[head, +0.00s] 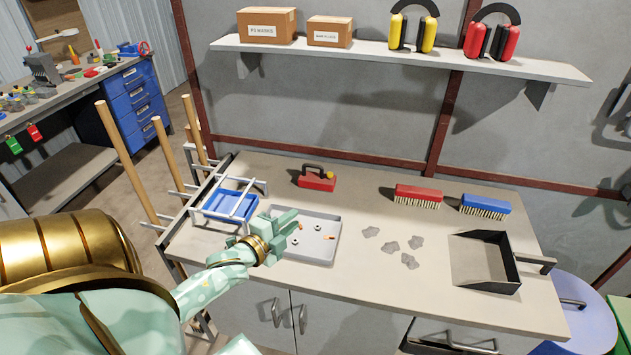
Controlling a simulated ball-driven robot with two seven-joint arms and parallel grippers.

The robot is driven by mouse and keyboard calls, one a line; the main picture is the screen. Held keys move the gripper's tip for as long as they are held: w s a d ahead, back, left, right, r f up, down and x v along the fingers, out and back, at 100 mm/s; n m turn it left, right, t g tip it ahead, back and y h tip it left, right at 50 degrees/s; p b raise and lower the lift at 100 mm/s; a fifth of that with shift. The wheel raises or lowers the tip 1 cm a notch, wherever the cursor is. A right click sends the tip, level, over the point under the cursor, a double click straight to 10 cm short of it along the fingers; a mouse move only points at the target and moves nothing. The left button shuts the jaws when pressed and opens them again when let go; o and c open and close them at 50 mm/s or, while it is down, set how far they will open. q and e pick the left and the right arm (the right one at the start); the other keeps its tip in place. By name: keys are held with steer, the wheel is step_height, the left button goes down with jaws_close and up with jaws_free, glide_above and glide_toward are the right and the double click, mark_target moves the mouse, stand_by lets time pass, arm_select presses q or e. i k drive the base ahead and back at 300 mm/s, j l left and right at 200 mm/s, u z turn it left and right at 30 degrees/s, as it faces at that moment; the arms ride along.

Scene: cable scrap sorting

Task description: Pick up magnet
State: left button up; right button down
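My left gripper (297,225), pale green with a gold wrist ring, hangs over the left part of a shallow grey tray (335,241). It is in front of the magnet and slightly to its left, clearly apart from it. I see nothing held in it, but its finger gap is too small to judge. My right gripper is not in view.
The tray holds small metal and orange pieces. A blue bin (231,206) with a pale rack stands left of it. Grey scraps (390,246), a red brush (418,195), a blue brush (485,206) and a black dustpan (484,262) lie to the right. A shelf (400,56) hangs above.

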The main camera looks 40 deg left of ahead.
mark_target(309, 180)
steer(key=i+j, duration=0.2)
steer(key=j, duration=0.15)
steer(key=i+j, duration=0.25)
steer(key=j, duration=0.15)
steer(key=i+j, duration=0.2)
steer(key=j, duration=0.15)
